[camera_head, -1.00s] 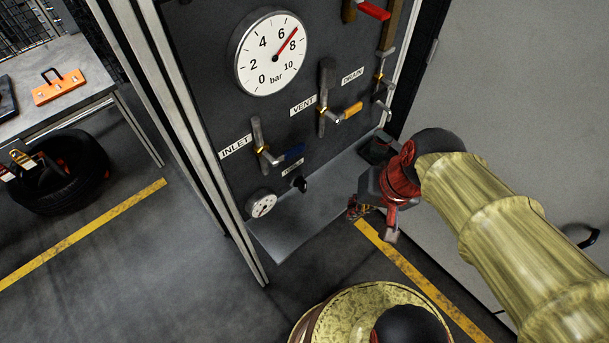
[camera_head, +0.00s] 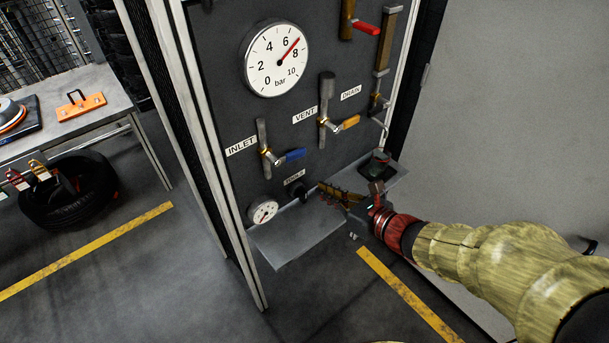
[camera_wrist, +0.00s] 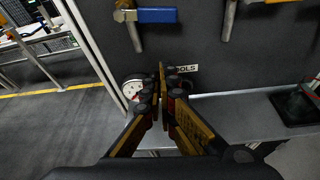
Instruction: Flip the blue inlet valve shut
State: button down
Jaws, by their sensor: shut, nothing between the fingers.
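The blue inlet valve handle (camera_head: 293,155) sticks out to the right of its vertical pipe on the dark panel, beside the INLET label (camera_head: 241,146). In the wrist view the blue handle (camera_wrist: 156,15) lies sideways at the top, across the pipe. My gripper (camera_head: 325,188) is shut and empty. It is below and to the right of the blue handle, in front of the panel and above the grey shelf (camera_head: 290,243). In the wrist view my gripper (camera_wrist: 160,72) points at the panel below the handle. Nothing hides the handle in the head view.
A yellow vent handle (camera_head: 349,122) and a red handle (camera_head: 367,28) are up to the right. The large gauge (camera_head: 276,58) reads between 6 and 8. A small gauge (camera_head: 264,212) and a black knob (camera_head: 297,193) are near the shelf. A dark tray sits on the shelf's right.

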aim_at(286, 154)
jog(key=b+x, duration=0.3)
jog(key=x, duration=0.6)
jog(key=shift+w+a+r, duration=0.1)
jog(key=shift+w+r, duration=0.2)
jog(key=shift+r, duration=0.6)
jog(key=shift+w+r, duration=0.3)
jog(key=shift+r, duration=0.6)
